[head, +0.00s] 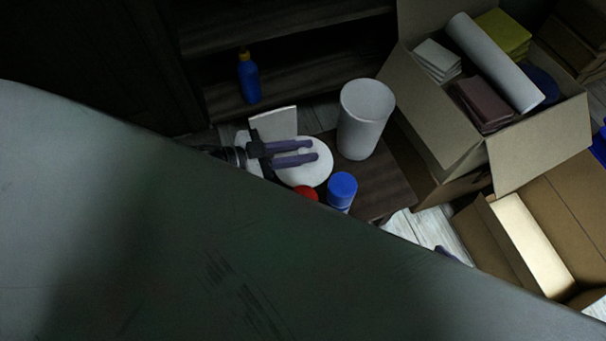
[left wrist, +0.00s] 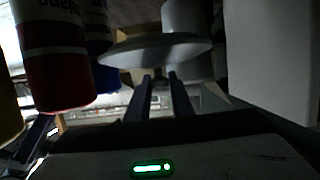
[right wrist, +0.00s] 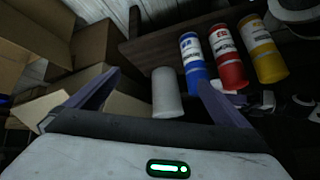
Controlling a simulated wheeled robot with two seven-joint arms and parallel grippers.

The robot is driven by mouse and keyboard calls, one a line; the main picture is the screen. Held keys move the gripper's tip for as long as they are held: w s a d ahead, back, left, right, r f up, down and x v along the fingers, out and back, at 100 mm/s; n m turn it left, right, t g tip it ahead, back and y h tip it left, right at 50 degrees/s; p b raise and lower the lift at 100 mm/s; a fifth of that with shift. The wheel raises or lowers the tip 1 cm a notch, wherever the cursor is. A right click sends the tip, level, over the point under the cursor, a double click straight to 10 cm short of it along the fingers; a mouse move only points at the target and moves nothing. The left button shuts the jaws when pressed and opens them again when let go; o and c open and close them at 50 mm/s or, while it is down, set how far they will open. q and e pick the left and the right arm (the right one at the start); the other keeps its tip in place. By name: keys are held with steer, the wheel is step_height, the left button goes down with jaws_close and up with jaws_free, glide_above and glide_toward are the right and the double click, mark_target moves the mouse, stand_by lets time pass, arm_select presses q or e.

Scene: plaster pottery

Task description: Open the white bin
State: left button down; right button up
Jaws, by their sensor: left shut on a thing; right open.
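The white bin (head: 365,120) is a tall pale cylinder standing upright on a dark wooden surface; its round top looks open. My left gripper (head: 309,150) is left of the bin, over a round white lid (head: 318,174). The exact grip point is hard to see. In the right wrist view my right gripper (right wrist: 158,80) is open and empty, with the bin (right wrist: 167,92) beyond its fingers, apart from them.
Blue (right wrist: 193,60), red (right wrist: 227,57) and yellow (right wrist: 262,48) bottles stand near the bin. A white block (head: 273,124) is behind the left gripper. A filled cardboard box (head: 430,95) stands right of the bin. A large dark surface (head: 190,230) covers the foreground.

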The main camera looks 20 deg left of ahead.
mark_target(303, 169)
arm_select(q)
step_height(303, 169, down, 4)
steer(key=shift+r+b, duration=0.25)
steer(key=shift+b, duration=0.35)
step_height(303, 169, down, 6)
steer(key=b, duration=0.3)
step_height(303, 169, down, 4)
steer(key=shift+r+b, duration=0.2)
steer(key=shift+b, duration=0.95)
steer(key=shift+f, duration=0.3)
steer(key=shift+r, duration=0.1)
arm_select(e)
steer(key=w+a+r+t+y, duration=0.1)
steer(key=a+r+y, duration=0.2)
steer(key=a+r, duration=0.1)
steer(key=shift+r+t, duration=0.15)
steer(key=shift+t, duration=0.15)
steer(key=shift+a, duration=0.1)
